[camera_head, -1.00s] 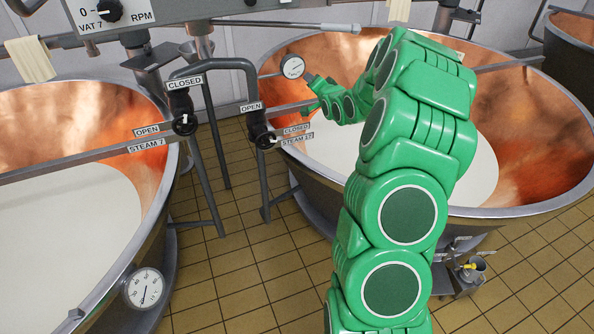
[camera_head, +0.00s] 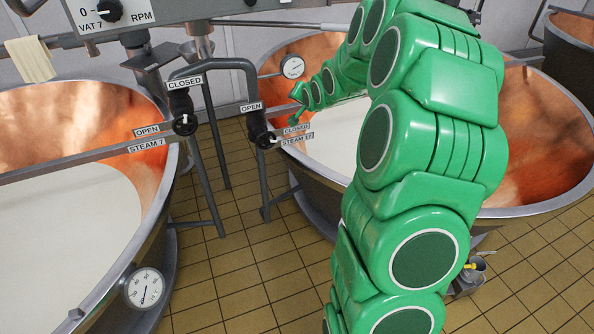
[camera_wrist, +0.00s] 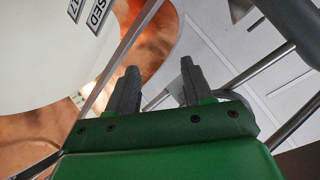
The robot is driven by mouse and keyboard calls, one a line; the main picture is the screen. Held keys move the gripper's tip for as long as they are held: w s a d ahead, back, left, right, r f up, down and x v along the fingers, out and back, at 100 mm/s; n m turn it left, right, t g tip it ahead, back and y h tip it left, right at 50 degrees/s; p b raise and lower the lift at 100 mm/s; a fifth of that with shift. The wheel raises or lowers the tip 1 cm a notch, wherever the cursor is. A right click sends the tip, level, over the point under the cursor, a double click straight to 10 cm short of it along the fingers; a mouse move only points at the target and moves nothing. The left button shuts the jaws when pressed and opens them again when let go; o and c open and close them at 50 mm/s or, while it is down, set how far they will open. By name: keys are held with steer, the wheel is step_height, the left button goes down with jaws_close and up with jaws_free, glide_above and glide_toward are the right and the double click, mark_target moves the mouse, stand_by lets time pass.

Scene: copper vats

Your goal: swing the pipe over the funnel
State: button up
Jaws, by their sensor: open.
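A thin horizontal grey pipe (camera_head: 275,24) with a paler end sleeve runs rightward from an upright post at the top of the head view. I take it for the task's pipe, but cannot be sure.
The left copper vat (camera_head: 75,195) and right copper vat (camera_head: 530,110) hold pale liquid. Steam valves (camera_head: 184,124) and a bent dark pipe frame (camera_head: 215,66) stand between them. A round dial (camera_head: 292,67) is close to my gripper. Tiled floor (camera_head: 235,265) is open in front.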

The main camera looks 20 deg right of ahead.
steer(key=s+a+r+n+g, duration=0.1)
steer(key=s+a+n+g, duration=0.1)
steer(key=s, duration=0.9)
steer(key=s+a+r+n+g, duration=0.1)
steer(key=s+a+n+g, duration=0.1)
steer(key=s+a+g, duration=0.2)
steer(key=s+a+r+n+g, duration=0.1)
steer(key=s+a, duration=0.7)
steer(key=s, duration=1)
steer(key=shift+a+r+n+g, duration=0.25)
steer(key=shift+r+n+g, duration=0.15)
steer(key=shift+g, duration=0.5)
steer(key=shift+w, duration=0.1)
